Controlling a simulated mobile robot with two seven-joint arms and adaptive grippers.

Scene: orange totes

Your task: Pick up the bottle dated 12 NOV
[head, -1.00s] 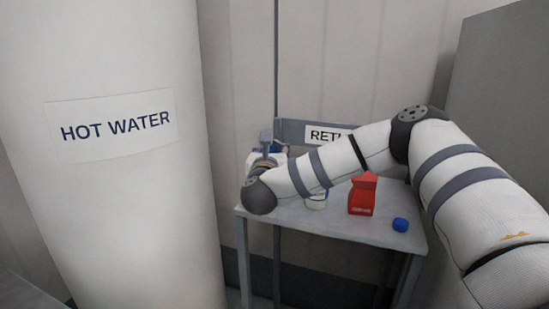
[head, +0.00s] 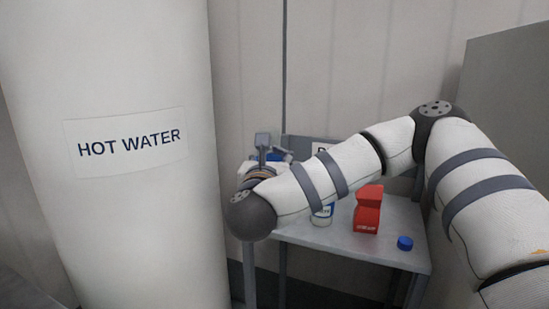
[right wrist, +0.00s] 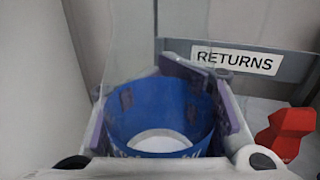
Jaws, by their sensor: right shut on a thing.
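In the right wrist view, my right gripper (right wrist: 163,105) is shut on a clear bottle with a blue label (right wrist: 128,128). The fingers stand on either side of the blue band, and the clear part rises above it. No date is readable there. In the head view the right gripper (head: 264,150) is at the left end of the table, mostly behind my wrist, with blue and white of the held thing beside it. A white container with a blue label (head: 321,216) stands on the table, partly behind my right arm; I cannot read a date. My left gripper is not in view.
A red carton (head: 367,210) and a blue cap (head: 405,243) are on the grey table (head: 352,248). A RETURNS sign (right wrist: 237,61) is on the table's back rail. A wide white HOT WATER column (head: 125,220) stands close left of the right gripper.

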